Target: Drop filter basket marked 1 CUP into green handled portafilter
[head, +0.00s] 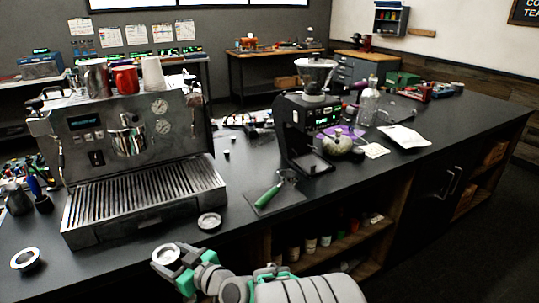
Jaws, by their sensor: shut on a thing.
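The green handled portafilter (268,196) lies on a dark mat on the counter, between the espresso machine and the grinder. Its handle points toward the front left and its metal head is at the back right. My gripper (176,257) is at the front of the counter, left of and nearer than the portafilter. It is shut on a small round metal filter basket (166,252). Another round metal basket (209,220) sits on the counter at the drip tray's right corner. A third round metal piece (26,259) lies at the far left. No cup markings are readable.
The espresso machine (130,140) stands at the left with cups on top. The black grinder (305,140) stands just behind the portafilter. A glass bottle (368,103) and white packet (404,136) are further right. The counter's front edge beside the portafilter is clear.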

